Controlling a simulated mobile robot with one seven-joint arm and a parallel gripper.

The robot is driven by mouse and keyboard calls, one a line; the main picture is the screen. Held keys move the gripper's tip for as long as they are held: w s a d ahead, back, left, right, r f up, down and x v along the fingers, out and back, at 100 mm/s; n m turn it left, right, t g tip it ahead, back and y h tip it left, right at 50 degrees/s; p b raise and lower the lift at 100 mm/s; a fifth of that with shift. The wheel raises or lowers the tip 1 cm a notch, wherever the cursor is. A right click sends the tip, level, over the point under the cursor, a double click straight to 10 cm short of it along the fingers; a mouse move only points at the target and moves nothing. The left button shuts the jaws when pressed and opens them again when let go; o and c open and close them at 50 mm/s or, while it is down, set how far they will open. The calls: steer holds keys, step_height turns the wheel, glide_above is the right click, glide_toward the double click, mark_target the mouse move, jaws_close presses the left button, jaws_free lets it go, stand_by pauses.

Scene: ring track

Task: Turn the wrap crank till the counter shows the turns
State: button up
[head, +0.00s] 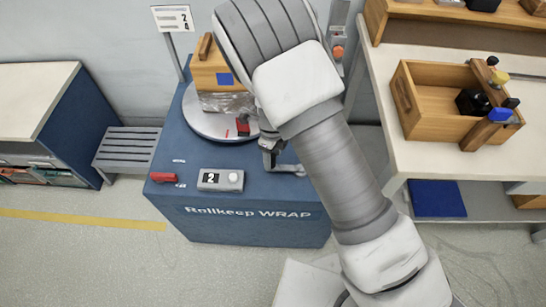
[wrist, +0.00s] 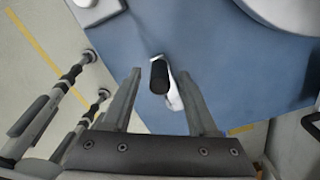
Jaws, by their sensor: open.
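The blue wrap machine (head: 255,225), marked "Rollkeep WRAP", stands at centre. Its counter (head: 211,178) shows 2. The grey crank (head: 290,169) is at the machine's right side, partly hidden by my arm. In the wrist view its black handle (wrist: 159,78) stands between the two fingers of my gripper (wrist: 160,88), with a gap on each side. My gripper is open around it; in the head view the gripper (head: 270,150) is mostly hidden. A wooden crate (head: 212,72) with clear film around its lower part sits on the round turntable (head: 200,124).
A sign (head: 173,19) behind the machine shows 2 and 4. A red lever (head: 163,177) lies left of the counter. A bench (head: 385,70) with a wooden tray (head: 430,115) stands right. A slatted stand (head: 127,147) and cabinet (head: 90,125) stand left. Front floor is clear.

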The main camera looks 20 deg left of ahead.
step_height(320, 180, up, 16)
steer(key=p, duration=0.3)
stand_by(0.4)
steer(key=s+d+r+n+t+y+p, duration=0.1)
steer(key=d+r+n, duration=0.4)
steer(key=d+r, duration=0.4)
steer(key=s+d+r+n+t+y+p, duration=0.15)
steer(key=d+r+n, duration=0.35)
steer(key=r, duration=0.6)
steer(key=s+d+r+n+t+h+p, duration=0.1)
steer(key=s+d+r+n, duration=0.3)
steer(key=d, duration=0.3)
steer(key=s+d+r+n+t+h, duration=0.1)
steer(key=s+d+r+n+t, duration=0.1)
steer(key=s+d+r+n, duration=0.3)
steer(key=s+d+n, duration=0.1)
steer(key=s+d, duration=0.1)
steer(key=d, duration=0.1)
steer(key=shift+d+r+p, duration=0.25)
steer(key=shift+d+p, duration=0.05)
steer(key=shift+p, duration=0.1)
steer(key=shift+h, duration=0.25)
